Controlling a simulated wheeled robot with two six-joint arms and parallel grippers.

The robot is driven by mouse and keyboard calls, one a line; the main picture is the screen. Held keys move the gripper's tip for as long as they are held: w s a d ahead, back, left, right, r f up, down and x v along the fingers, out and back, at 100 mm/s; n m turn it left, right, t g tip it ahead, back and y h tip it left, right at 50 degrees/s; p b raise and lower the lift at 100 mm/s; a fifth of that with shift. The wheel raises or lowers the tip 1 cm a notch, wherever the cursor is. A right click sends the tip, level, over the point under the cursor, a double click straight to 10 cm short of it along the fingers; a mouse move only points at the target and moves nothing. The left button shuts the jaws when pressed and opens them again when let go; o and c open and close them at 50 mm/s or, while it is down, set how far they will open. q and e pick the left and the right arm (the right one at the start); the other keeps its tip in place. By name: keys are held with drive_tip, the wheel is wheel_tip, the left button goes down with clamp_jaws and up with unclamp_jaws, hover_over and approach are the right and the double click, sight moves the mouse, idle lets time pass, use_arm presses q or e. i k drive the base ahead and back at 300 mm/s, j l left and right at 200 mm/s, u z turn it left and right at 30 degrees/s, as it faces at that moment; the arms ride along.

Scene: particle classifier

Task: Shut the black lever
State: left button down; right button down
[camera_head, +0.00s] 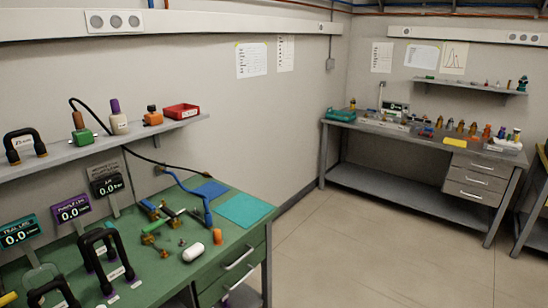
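Neither of my grippers shows in the head view. A cluster of small valves and fittings lies on the green bench top (190,270) at the lower left. Among them is a thin dark bar (173,216) that may be the black lever; it is too small to tell whether it is open or shut. Near it are a green-handled fitting (155,226), a blue-ended fitting (149,206) and a brass fitting (149,241).
A blue bent pipe (190,188), a teal mat (244,210) and a white cylinder (193,252) are on the green bench. Black-handled devices (104,258) stand at its near left. A shelf (90,147) hangs above. A grey workbench (425,138) stands far right, with open floor (380,235) between.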

sight(166, 210)
drive_tip(key=u, duration=0.85)
drive_tip(key=i+l+u, duration=0.15)
drive_tip(key=i+u, duration=0.25)
drive_tip(key=i+l+u, duration=0.55)
drive_tip(key=u, duration=0.2)
drive_tip(key=i+l, duration=0.3)
drive_tip(key=l, duration=0.25)
